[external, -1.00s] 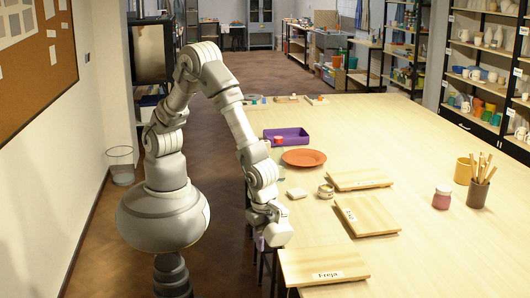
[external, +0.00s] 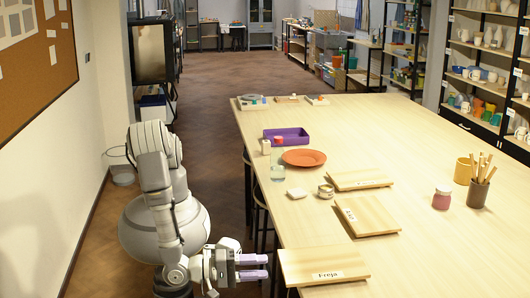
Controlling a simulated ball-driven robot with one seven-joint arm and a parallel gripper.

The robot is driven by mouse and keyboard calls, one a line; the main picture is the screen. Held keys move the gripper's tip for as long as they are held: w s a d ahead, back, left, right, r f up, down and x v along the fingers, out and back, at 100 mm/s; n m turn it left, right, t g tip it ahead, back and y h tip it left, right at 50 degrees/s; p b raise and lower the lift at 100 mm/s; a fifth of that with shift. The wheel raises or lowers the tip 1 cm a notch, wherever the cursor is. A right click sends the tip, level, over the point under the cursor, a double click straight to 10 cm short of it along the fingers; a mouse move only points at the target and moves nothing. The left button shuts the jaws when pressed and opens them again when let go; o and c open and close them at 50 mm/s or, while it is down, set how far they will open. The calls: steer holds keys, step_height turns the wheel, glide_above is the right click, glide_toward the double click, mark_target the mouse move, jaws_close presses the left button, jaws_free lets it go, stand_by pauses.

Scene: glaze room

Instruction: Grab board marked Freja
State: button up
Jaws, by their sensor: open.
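The board marked Freja (external: 345,260) is a light wooden board with a white label, lying at the near left corner of the table and overhanging its left edge. My gripper (external: 267,267) is just left of the board, off the table's edge. Its two purple fingers are apart, point right towards the board's edge, and hold nothing. A small gap shows between the fingertips and the board. Two similar boards lie behind it: one with a label (external: 372,214) that is too small to read, and one (external: 362,179) farther back.
The table (external: 430,255) is bare right of the boards. Behind them are a small pot (external: 326,191), a white block (external: 297,193), an orange plate (external: 304,157), a clear jar (external: 277,166) and a purple tray (external: 287,135). A pink jar (external: 442,198) and a tool cup (external: 478,192) stand right.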

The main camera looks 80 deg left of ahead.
steer(key=shift+w+d+p, duration=0.15)
steer(key=shift+w+p, duration=0.05)
steer(key=shift+w, duration=1.2)
steer(key=shift+w+d+p, duration=0.1)
steer(key=shift+w+p, duration=0.05)
steer(key=shift+w, duration=1.25)
jaws_close()
